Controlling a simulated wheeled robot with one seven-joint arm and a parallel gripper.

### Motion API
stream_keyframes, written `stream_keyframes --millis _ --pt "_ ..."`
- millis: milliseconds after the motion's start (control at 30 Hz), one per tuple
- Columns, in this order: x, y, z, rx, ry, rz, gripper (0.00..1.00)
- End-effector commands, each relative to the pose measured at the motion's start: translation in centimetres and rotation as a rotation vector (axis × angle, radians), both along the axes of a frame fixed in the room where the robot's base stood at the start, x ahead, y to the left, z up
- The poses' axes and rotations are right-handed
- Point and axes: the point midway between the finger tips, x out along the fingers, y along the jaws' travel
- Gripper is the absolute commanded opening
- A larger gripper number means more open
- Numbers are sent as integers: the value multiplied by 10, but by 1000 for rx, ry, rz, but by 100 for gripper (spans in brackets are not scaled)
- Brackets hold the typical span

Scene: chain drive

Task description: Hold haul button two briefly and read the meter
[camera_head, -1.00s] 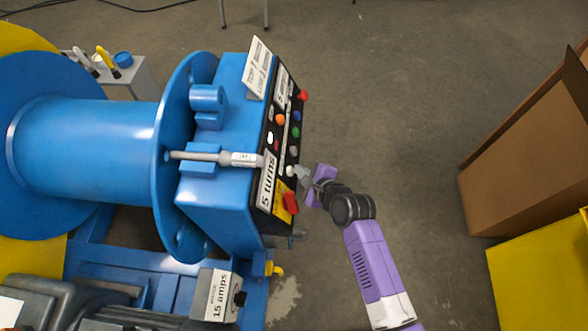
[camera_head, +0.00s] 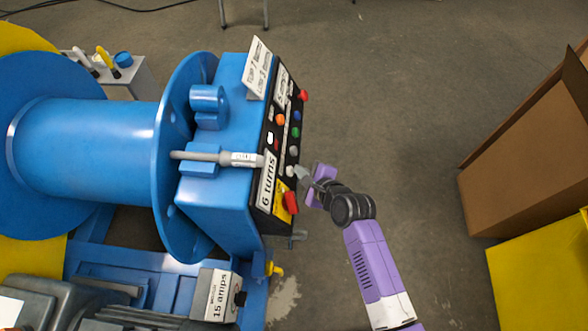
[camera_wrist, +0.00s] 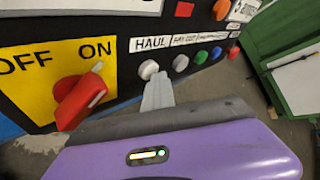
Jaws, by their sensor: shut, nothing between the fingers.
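The black control panel (camera_head: 266,181) is on the right face of the blue winch box. In the wrist view a HAUL label (camera_wrist: 150,42) sits above a white button (camera_wrist: 149,69), with a grey button (camera_wrist: 180,63) beside it. I cannot read a number for either. My gripper (camera_wrist: 157,88) is shut and empty, its fingertips just below and in front of the white button. Contact cannot be told. In the head view my gripper (camera_head: 301,173) is right of the white button (camera_head: 290,171). The turns meter (camera_head: 268,180) reads "6 turns". Another readout (camera_head: 220,295) shows "15 amps".
A red rotary switch (camera_wrist: 80,100) on a yellow OFF/ON plate is close left of my gripper; its mark points toward ON. Green and blue buttons (camera_wrist: 200,57) continue to the right. A cardboard box (camera_head: 525,135) stands far right; the floor between is clear.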

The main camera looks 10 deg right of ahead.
Motion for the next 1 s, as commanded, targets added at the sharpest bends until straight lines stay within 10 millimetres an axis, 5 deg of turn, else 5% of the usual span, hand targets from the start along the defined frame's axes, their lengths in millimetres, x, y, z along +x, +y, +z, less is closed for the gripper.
stream_keyframes --millis 1000 --pt "-4 -17 9 0 0 0 0"
